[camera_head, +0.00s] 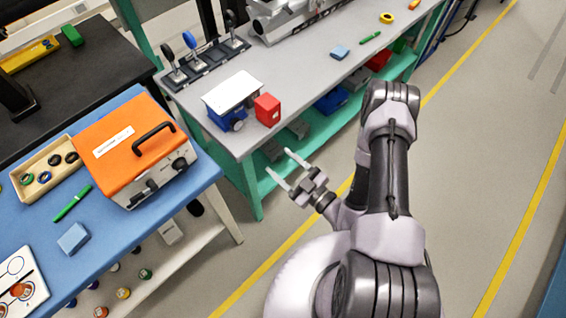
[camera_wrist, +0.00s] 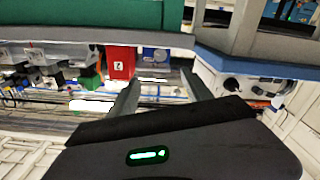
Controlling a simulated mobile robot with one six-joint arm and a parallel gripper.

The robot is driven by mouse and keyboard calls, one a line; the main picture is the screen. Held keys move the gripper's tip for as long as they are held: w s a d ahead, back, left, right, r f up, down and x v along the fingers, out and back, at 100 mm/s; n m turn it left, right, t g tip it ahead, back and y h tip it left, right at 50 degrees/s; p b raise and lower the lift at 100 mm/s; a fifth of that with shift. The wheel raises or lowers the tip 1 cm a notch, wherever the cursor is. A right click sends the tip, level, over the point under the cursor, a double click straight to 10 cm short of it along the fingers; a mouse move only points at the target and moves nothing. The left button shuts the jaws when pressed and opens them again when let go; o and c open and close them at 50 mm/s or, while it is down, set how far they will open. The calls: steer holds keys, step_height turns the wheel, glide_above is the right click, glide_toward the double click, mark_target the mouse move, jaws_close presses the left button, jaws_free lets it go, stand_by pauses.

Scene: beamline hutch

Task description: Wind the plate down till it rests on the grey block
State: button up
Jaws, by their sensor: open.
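A white plate (camera_head: 232,91) lies on top of a blue lab jack (camera_head: 226,118) near the front left corner of the grey bench. I cannot make out a grey block, nor the gap under the plate. My gripper (camera_head: 279,162) is open and empty, in front of and below the bench edge, apart from the jack. In the upside-down wrist view the blue jack (camera_wrist: 155,54) shows small beyond the fingers (camera_wrist: 160,82).
A red block (camera_head: 267,109) stands right beside the jack. Optics on posts (camera_head: 205,50) stand behind it. An orange-topped instrument (camera_head: 135,145) sits on the blue table at left. Floor is free at right.

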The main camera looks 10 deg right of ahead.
steer(key=n+b, duration=0.5)
steer(key=n, duration=2.4)
glide_toward(239, 125)
steer(key=x, duration=0.9)
steer(key=shift+a, duration=0.15)
jaws_close()
